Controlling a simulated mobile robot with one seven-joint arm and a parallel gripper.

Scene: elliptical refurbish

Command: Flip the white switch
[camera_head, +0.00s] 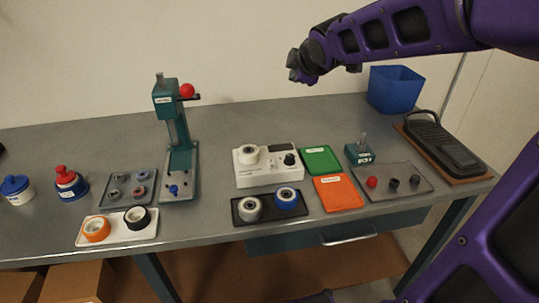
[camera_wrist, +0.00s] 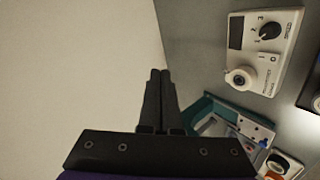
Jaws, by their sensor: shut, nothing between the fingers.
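A white box device (camera_head: 268,166) stands on the middle of the grey table. It has a black knob, a dark display and a white round part on top. The device also shows at the upper right of the wrist view (camera_wrist: 284,18). My gripper (camera_head: 296,70) is in the air, above and behind the device, near the wall. In the wrist view my gripper (camera_wrist: 160,74) has its two fingers together, empty, pointing left of the device and touching nothing.
A teal press (camera_head: 178,140) with a red ball stands left of the device. A black tray (camera_head: 270,208) with two rollers lies in front. Green (camera_head: 320,160) and orange (camera_head: 337,193) mats lie to the right. A blue bin (camera_head: 396,90) stands at the back right.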

